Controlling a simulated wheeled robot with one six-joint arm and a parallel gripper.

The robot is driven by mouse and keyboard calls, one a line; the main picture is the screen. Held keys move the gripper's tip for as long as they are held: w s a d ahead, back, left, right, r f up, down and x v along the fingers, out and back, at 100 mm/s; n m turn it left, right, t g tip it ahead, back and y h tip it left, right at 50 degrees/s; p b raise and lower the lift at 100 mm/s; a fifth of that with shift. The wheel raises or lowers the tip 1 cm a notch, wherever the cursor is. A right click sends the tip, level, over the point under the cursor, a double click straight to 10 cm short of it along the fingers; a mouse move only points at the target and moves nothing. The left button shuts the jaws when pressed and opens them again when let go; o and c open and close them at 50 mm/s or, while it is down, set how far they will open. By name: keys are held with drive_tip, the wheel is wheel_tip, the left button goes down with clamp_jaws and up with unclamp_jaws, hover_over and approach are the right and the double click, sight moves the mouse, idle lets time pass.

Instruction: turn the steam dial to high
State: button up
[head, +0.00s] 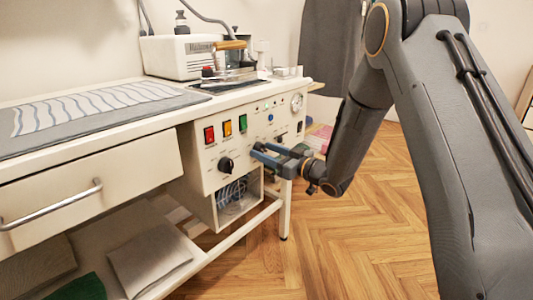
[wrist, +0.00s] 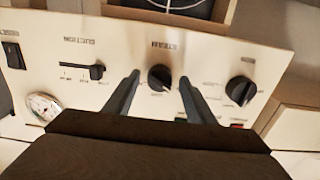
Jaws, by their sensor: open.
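The steam dial (wrist: 160,78) is a round black knob on the cream control panel (wrist: 130,40). In the wrist view, which is upside down, it sits between the two fingers of my gripper (wrist: 159,76), under the word STEAM. My gripper is open, with one finger on each side of the dial; I cannot tell if either finger touches it. The small marks around the dial are too blurred to read. In the head view my gripper (head: 256,152) is at the panel front and hides the steam dial.
Another black dial (wrist: 241,91) and a suction lever (wrist: 96,72) flank the steam dial. Lit red (head: 209,134), yellow (head: 227,128) and green (head: 243,122) switches sit above. An open compartment (head: 238,198) lies below. Wooden floor is free to the right.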

drive_tip(key=c, duration=1)
drive_tip(key=shift+c, duration=0.2)
